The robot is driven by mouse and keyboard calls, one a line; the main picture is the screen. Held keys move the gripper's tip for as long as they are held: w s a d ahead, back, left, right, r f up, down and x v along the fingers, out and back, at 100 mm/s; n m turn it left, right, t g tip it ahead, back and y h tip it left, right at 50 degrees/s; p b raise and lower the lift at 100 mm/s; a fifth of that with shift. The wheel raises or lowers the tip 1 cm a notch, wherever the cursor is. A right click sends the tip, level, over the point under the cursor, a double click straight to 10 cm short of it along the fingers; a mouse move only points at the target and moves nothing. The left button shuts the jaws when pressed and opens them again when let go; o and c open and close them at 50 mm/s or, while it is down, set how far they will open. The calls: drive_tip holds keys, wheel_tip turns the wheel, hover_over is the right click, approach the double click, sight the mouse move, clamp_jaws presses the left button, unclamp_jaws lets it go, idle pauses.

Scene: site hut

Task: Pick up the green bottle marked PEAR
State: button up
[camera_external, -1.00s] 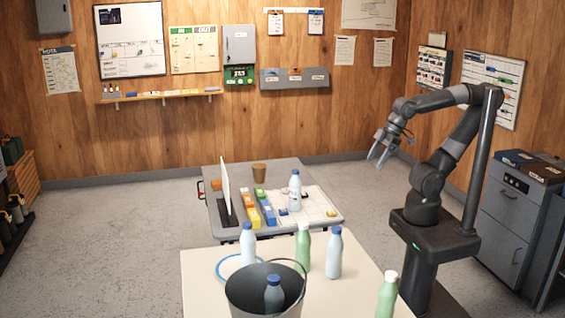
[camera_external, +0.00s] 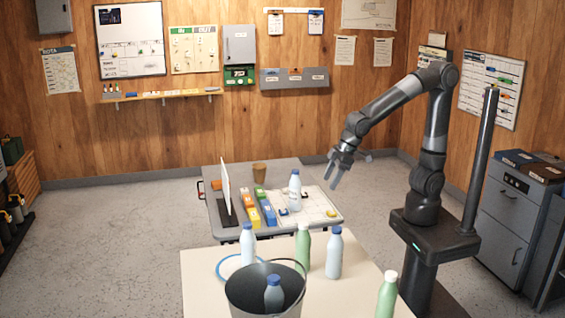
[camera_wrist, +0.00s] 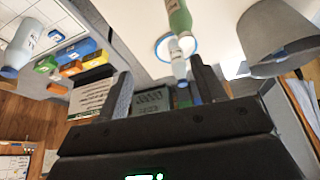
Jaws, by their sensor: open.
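Two green bottles with white caps stand upright on the cream table (camera_external: 210,290). One green bottle (camera_external: 303,248) is behind the bucket's right side; the other green bottle (camera_external: 387,295) is at the table's right front. No label reading PEAR can be made out on either. My gripper (camera_external: 338,172) is open and empty, in the air beyond the table and well apart from both bottles. In the wrist view its fingers (camera_wrist: 163,88) are spread. A green bottle (camera_wrist: 179,18) shows above them there, cut by the top edge.
A dark bucket (camera_external: 250,294) stands on the cream table with a blue-capped bottle (camera_external: 274,293) in it. A grey table (camera_external: 290,168) behind holds another pale bottle (camera_external: 295,191), coloured blocks and an upright board (camera_external: 226,187).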

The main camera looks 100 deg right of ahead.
approach(304, 223)
drive_tip(key=x, duration=0.6)
drive_tip(key=shift+w+a+f, duration=0.15)
drive_tip(key=shift+w, duration=0.15)
drive_tip(key=shift+x, duration=2.85)
drive_tip(key=shift+s, duration=0.1)
clamp_jaws()
